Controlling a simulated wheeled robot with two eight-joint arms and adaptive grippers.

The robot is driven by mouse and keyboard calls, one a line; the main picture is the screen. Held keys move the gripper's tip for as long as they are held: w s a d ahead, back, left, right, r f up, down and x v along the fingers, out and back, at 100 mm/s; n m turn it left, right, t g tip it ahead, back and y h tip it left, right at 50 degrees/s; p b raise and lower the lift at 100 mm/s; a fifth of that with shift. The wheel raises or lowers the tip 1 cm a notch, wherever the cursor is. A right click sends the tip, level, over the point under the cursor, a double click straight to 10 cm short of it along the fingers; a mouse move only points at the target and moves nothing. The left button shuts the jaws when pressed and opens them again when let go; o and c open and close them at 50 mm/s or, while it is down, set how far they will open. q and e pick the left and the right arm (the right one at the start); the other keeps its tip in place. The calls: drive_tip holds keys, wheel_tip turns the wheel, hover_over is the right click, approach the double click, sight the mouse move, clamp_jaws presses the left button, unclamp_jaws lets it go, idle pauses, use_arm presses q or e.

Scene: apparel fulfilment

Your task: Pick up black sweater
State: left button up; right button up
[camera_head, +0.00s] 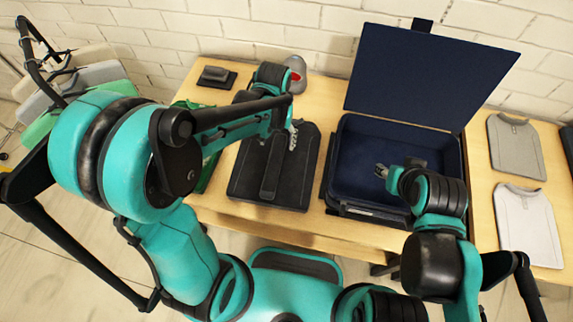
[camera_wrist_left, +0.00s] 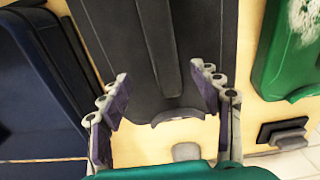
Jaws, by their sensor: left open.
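The black sweater (camera_head: 300,172) lies folded flat on the wooden table, left of the dark blue box. In the left wrist view the black sweater (camera_wrist_left: 205,25) fills the middle, with its collar edge at the bottom. My left gripper (camera_head: 291,134) is over the far part of the sweater. The left wrist view shows the left gripper (camera_wrist_left: 162,78) open, its two fingers apart on either side of the collar end, with nothing between them. I cannot tell whether the fingers touch the cloth. My right gripper (camera_head: 381,171) is over the box; its jaw state is unclear.
The open dark blue box (camera_head: 345,150) has its lid (camera_head: 430,75) raised at the back. A green garment (camera_wrist_left: 285,55) lies beside the sweater, mostly behind my left arm in the head view. Grey (camera_head: 516,145) and white (camera_head: 527,222) tops lie at right. A small black item (camera_head: 213,77) is at back left.

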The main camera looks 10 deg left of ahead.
sight(277, 154)
use_arm(q)
wheel_tip(277, 154, down, 3)
drive_tip(key=shift+a+r+b, duration=0.1)
drive_tip(key=shift+b, duration=0.45)
drive_tip(key=f, duration=0.1)
drive_tip(key=f+b, duration=0.1)
drive_tip(key=f, duration=0.1)
drive_tip(key=f+b, duration=0.1)
drive_tip(key=f, duration=0.1)
drive_tip(key=shift+w+a+f, duration=0.2)
drive_tip(key=shift+w+f, duration=0.05)
drive_tip(key=shift+w, duration=0.05)
drive_tip(key=shift+r, duration=0.1)
drive_tip(key=shift+s, duration=0.1)
drive_tip(key=shift+c, duration=0.3)
clamp_jaws()
